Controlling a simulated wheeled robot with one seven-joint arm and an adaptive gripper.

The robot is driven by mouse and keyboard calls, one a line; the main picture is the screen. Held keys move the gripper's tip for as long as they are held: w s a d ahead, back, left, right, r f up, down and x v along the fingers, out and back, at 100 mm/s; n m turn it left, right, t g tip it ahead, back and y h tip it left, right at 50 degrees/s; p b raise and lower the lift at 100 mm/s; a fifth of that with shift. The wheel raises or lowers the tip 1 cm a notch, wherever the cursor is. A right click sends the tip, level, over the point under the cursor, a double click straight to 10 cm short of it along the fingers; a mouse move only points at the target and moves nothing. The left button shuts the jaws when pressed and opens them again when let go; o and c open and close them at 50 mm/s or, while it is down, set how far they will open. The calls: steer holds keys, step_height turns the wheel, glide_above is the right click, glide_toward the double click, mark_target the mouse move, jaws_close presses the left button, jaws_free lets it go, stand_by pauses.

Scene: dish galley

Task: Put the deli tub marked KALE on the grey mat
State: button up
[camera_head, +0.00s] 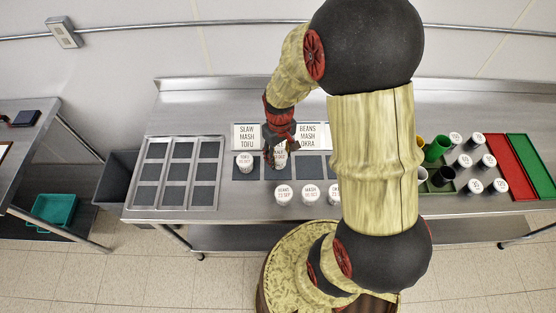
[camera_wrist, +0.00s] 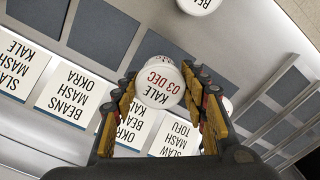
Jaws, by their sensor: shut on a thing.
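The white deli tub marked KALE 03 DEC (camera_wrist: 160,85) is between the fingers of my gripper (camera_wrist: 160,98), which is shut on it, lid facing the wrist camera. In the head view my gripper (camera_head: 279,150) holds the tub (camera_head: 280,159) at the row of dark grey squares, right of a tub on the left square. Several grey squares lie in a row on the counter, one bare (camera_head: 306,167); others show in the wrist view (camera_wrist: 101,36). I cannot tell which is the task's grey mat, or whether the tub touches a surface.
Label cards (camera_head: 247,136) stand behind the squares. White tubs, including BEANS (camera_head: 283,195) and MASH (camera_head: 310,193), stand in front. A metal frame with grey squares (camera_head: 178,172) is at left. Green cups (camera_head: 437,148), several tubs, a red panel (camera_head: 484,165) and green panel (camera_head: 531,165) are at right.

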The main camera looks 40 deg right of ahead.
mark_target(278, 160)
steer(key=shift+w+f, duration=0.3)
steer(key=shift+f, duration=0.1)
steer(key=shift+w+d+f, duration=0.1)
steer(key=shift+w+f, duration=0.1)
steer(key=shift+f, duration=1.45)
steer(key=shift+b, duration=0.3)
steer(key=shift+f, duration=0.2)
steer(key=o, duration=1.2)
steer(key=shift+r, duration=0.15)
